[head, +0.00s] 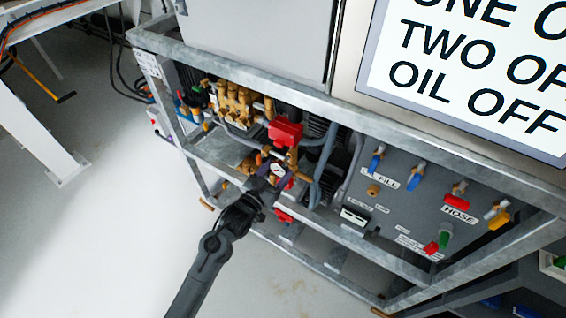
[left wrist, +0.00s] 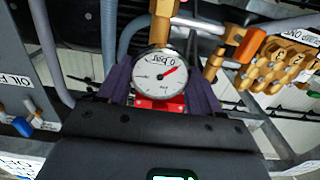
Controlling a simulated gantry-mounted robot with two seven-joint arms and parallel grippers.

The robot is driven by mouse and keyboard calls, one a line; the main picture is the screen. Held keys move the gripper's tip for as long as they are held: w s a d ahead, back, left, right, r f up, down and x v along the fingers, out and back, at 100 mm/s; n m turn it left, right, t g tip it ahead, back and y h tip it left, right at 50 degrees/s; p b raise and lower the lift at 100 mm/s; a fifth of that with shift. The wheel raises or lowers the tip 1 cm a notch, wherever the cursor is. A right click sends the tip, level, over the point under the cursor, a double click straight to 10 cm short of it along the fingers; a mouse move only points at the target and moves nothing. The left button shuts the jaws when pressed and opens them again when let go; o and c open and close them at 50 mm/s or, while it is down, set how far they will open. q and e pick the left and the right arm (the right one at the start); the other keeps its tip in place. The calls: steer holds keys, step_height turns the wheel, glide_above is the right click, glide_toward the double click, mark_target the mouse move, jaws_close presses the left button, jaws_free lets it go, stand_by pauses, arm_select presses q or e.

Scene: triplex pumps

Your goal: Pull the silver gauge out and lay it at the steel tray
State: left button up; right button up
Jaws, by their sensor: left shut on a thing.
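The silver gauge (head: 278,169) has a round white dial with a red needle. It sits at the brass fittings in the middle of the pump frame. In the left wrist view the gauge (left wrist: 158,78) shows face-on, with a brass fitting (left wrist: 163,22) directly beside its rim. My left gripper (head: 272,174) reaches into the frame from the front and is shut on the gauge. Its two purple fingers (left wrist: 160,84) lie on either side of the dial. I cannot clearly make out the steel tray. My right gripper is in neither view.
A red box-shaped part (head: 285,132) is just above the gauge. Brass pump blocks (head: 240,102) and grey hoses (head: 326,150) crowd around. A grey panel (head: 385,215) with colored valve handles stands to the right. The frame's metal rails (head: 340,228) pass near my arm.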

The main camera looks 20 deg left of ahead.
mark_target(278, 170)
arm_select(q)
steer(key=shift+s+r, duration=0.15)
steer(key=shift+s, duration=0.05)
steer(key=shift+s+a+p, duration=0.1)
steer(key=shift+p, duration=0.2)
steer(key=shift+s+a+p, duration=0.15)
steer(key=shift+s+p, duration=0.35)
steer(key=shift+s, duration=0.1)
steer(key=shift+s, duration=0.25)
steer(key=shift+p+v, duration=1.05)
steer(key=shift+v, duration=0.1)
steer(key=shift+s+a+p, duration=0.2)
steer(key=shift+s+p, duration=0.1)
steer(key=shift+s, duration=0.15)
steer(key=shift+s, duration=0.25)
